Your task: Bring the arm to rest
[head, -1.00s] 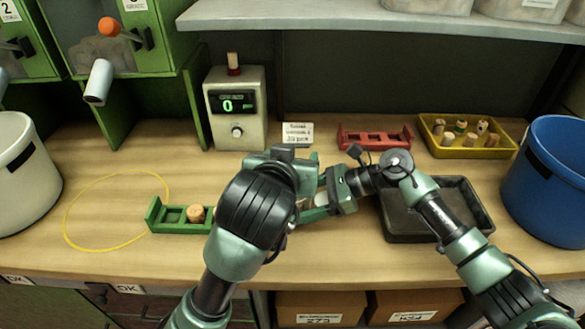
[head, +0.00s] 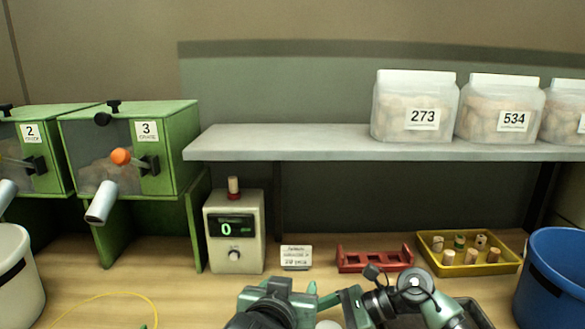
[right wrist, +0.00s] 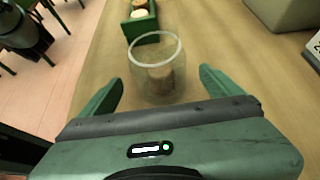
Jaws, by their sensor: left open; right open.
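My left gripper (head: 300,291) is at the bottom middle of the head view, mostly cut off by its own wrist; it is open. My right gripper (head: 338,303) is beside it, pointing left, partly cut off below. In the right wrist view my right gripper (right wrist: 160,84) is open, its fingers spread with a clear glass (right wrist: 157,48) between and just beyond them. Gaps show on both sides of the glass. A cork (right wrist: 158,80) shows through the glass; I cannot tell whether it is inside.
A green rack (right wrist: 142,32) with corks stands past the glass. A counting device (head: 235,247), a small sign (head: 296,258), a red rack (head: 375,261) and a yellow tray (head: 470,268) line the back. A blue bin (head: 555,285) is right. A grey shelf (head: 320,147) overhangs.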

